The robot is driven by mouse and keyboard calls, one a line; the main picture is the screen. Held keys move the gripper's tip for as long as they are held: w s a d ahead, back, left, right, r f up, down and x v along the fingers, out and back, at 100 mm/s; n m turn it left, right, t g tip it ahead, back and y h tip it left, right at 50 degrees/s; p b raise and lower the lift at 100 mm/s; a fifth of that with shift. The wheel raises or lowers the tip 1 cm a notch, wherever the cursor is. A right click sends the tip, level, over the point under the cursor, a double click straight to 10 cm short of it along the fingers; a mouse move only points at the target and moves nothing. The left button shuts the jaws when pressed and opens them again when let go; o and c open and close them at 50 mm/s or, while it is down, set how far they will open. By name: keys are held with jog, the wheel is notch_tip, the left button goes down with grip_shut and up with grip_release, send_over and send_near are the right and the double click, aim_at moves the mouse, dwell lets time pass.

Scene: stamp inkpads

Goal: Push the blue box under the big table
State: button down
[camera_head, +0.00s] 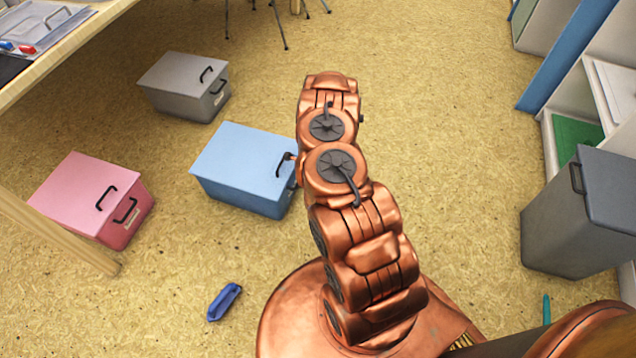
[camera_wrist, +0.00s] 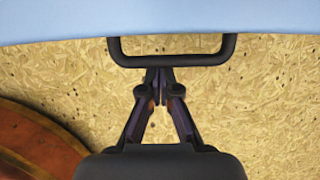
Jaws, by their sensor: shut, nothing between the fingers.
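The blue box (camera_head: 240,160) stands on the floor in the middle left of the head view, to the right of the big table (camera_head: 55,62). Its lid edge fills the top of the wrist view (camera_wrist: 160,18), with a dark handle (camera_wrist: 215,58) sticking out from it. My gripper (camera_wrist: 160,76) is shut and empty, its fingertips at the handle's lower bar. I cannot tell whether they touch it. In the head view my arm hides most of the gripper and the box's right edge.
A pink box (camera_head: 80,195) stands left of the blue box, by the table leg (camera_head: 60,238). A grey box (camera_head: 180,82) stands behind. A small dark blue object (camera_head: 224,302) lies on the floor in front. A grey bin (camera_head: 575,215) and shelves are at right.

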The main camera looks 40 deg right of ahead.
jog(key=shift+w+a, duration=0.75)
jog(key=shift+w, duration=0.25)
jog(key=shift+s+d, duration=0.1)
jog(key=shift+d, duration=0.05)
jog(key=shift+s+d, duration=0.1)
jog(key=shift+s, duration=0.05)
jog(key=s+d+r+p, duration=0.3)
jog(key=s+r, duration=0.2)
jog(key=r, duration=0.4)
jog(key=shift+d+r, duration=0.3)
jog(key=shift+d, duration=0.05)
jog(key=shift+s, duration=0.1)
